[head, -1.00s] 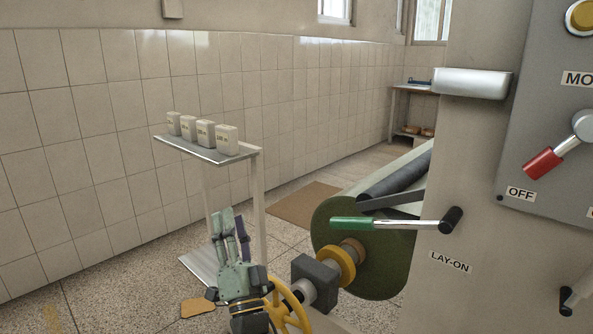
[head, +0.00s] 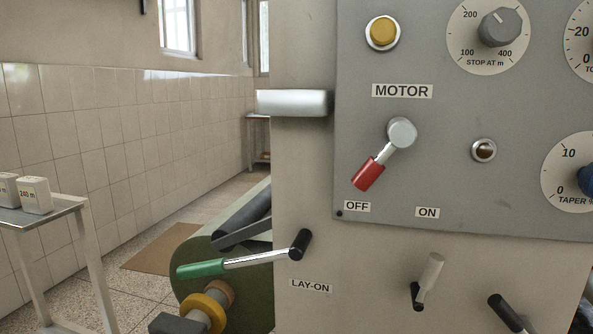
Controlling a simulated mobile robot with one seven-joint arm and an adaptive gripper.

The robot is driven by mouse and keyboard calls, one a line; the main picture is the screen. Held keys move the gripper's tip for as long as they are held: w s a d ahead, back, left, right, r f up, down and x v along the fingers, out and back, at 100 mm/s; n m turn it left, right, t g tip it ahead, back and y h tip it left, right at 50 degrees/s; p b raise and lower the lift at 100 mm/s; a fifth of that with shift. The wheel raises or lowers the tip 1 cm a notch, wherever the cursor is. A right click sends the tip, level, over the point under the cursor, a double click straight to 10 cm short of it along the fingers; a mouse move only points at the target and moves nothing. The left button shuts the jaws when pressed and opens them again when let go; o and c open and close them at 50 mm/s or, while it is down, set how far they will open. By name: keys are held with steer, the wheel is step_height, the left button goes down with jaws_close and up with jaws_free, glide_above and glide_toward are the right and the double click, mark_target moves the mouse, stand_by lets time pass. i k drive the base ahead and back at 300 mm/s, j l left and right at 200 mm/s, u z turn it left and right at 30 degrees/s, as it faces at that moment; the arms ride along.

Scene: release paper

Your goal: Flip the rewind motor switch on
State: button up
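The motor switch (head: 386,154) is a lever with a round grey hub and a red handle, under the MOTOR label (head: 402,91) on the grey control panel (head: 460,110). Its red end points down and left, towards the OFF label (head: 357,206). The ON label (head: 427,212) is to the right of OFF. A small round dark indicator (head: 484,151) is right of the switch. My gripper is outside the head view now, so its state is hidden.
The green-handled LAY-ON lever (head: 240,263) sticks out left below the panel. A pale lever (head: 428,280) and a black lever (head: 510,314) are at the lower right. A silver box (head: 292,102) juts out at the panel's left. A shelf with white blocks (head: 34,195) stands left.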

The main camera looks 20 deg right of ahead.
mark_target(402, 133)
steer(key=k+j, duration=0.15)
steer(key=k, duration=0.3)
steer(key=k+j, duration=0.2)
steer(key=k, duration=0.2)
steer(key=z, duration=0.05)
